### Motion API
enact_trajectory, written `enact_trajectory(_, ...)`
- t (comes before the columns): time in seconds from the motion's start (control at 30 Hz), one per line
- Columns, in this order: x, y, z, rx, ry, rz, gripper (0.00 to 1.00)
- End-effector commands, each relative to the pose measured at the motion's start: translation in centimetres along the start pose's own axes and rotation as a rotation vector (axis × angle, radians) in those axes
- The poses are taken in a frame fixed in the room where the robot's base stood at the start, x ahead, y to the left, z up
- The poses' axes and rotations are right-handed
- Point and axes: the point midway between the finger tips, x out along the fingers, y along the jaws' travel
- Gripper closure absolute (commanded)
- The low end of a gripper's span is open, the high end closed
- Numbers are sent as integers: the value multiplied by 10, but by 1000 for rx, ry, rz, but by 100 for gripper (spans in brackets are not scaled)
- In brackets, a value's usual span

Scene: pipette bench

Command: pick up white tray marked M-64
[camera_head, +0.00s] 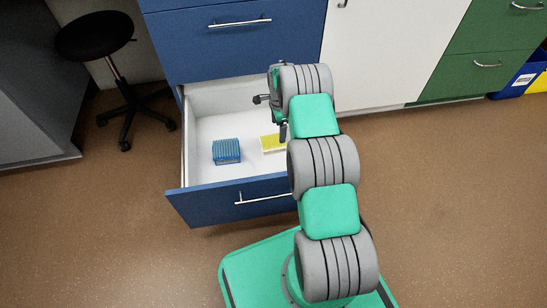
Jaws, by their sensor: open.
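An open blue-fronted drawer (200,108) with a white inside holds two small things. One is a low yellow-topped piece with a pale edge (269,143), partly hidden behind my arm. The other is a blue ribbed box (227,151) to its left. No mark M-64 can be read, and I cannot tell whether the yellow-topped piece is the white tray. My gripper (271,116) is open over the right part of the drawer, above the yellow-topped piece in the picture. Nothing shows between its fingers.
Blue (235,42), white (385,50) and green (480,55) cabinet fronts stand behind. A black stool (97,38) stands at the left. Blue and yellow bins (525,78) are at the far right. The brown floor (90,210) is clear left and right of the drawer.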

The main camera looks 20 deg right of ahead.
Motion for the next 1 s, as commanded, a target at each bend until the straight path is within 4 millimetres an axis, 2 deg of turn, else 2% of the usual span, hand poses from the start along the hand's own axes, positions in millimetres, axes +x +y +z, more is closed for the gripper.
enact_trajectory(0.03,16,-2,-2,20,0,0,13)
enact_trajectory(0.33,55,-2,-3,35,0,3,13)
enact_trajectory(0.53,91,-5,-1,34,0,4,13)
enact_trajectory(0.8,92,-5,-1,33,0,2,14)
enact_trajectory(1.0,92,-5,-1,33,0,3,30)
